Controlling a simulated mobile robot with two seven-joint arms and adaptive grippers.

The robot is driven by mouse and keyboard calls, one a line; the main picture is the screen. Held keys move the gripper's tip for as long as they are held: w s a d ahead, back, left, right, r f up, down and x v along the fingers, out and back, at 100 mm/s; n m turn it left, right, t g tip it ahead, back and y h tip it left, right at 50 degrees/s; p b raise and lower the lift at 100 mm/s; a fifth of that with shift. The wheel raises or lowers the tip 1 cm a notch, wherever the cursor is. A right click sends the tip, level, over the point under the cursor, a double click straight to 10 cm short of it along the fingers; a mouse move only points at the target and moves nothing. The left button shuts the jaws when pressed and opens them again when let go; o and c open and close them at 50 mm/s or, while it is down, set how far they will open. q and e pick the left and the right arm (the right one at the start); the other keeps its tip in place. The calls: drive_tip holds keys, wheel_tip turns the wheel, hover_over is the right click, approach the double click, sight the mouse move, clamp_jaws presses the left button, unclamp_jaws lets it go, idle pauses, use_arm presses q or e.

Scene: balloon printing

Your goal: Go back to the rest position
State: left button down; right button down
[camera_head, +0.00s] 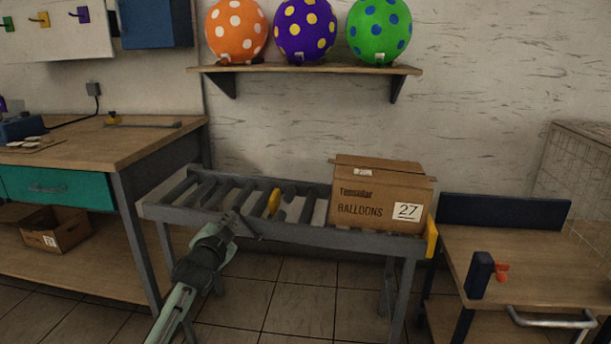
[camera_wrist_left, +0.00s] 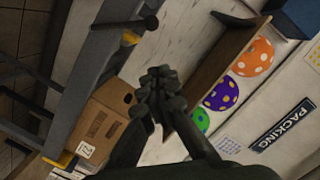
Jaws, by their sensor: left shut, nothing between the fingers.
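My left gripper (camera_head: 247,226) is in front of the roller conveyor's near edge in the head view, with its arm rising from the bottom. In the left wrist view its fingers (camera_wrist_left: 159,78) are together and hold nothing. The roller conveyor (camera_head: 300,232) stands in the middle. A closed cardboard box labelled "Balloons" and "27" (camera_head: 372,194) sits at its right end, to the right of the gripper. The box also shows in the left wrist view (camera_wrist_left: 98,125). My right gripper is in neither view.
A workbench with a teal drawer (camera_head: 55,189) stands at left, with an open carton (camera_head: 58,230) below. A wooden table (camera_head: 500,252) with a metal handle (camera_head: 550,319) is at right. Three dotted balloons stand on a wall shelf (camera_head: 305,69). Tiled floor lies clear in front.

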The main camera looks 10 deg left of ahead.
use_arm(q)
drive_tip(key=s+f+n+g, duration=0.1)
drive_tip(key=s+f+g, duration=0.2)
drive_tip(key=s+f, duration=0.55)
drive_tip(key=s+f+n+g, duration=0.15)
drive_tip(key=s+f, duration=0.35)
drive_tip(key=f, duration=0.7)
drive_tip(key=s+f+n+g, duration=0.1)
drive_tip(key=s+f+g, duration=0.2)
drive_tip(key=s+f, duration=0.55)
drive_tip(key=s+f+n+g, duration=0.1)
drive_tip(key=s+f+g, duration=0.1)
drive_tip(key=s+f, duration=0.3)
drive_tip(key=s+f+n+g, duration=0.1)
drive_tip(key=s+f, duration=0.5)
drive_tip(key=s, duration=0.6)
drive_tip(key=s+f+n+g, duration=0.1)
drive_tip(key=s+f+g, duration=0.2)
drive_tip(key=s+f, duration=0.2)
drive_tip(key=s, duration=0.3)
drive_tip(key=shift+s+a+f+g, duration=0.15)
drive_tip(key=shift+s+a+g, duration=0.1)
drive_tip(key=shift+g, duration=0.1)
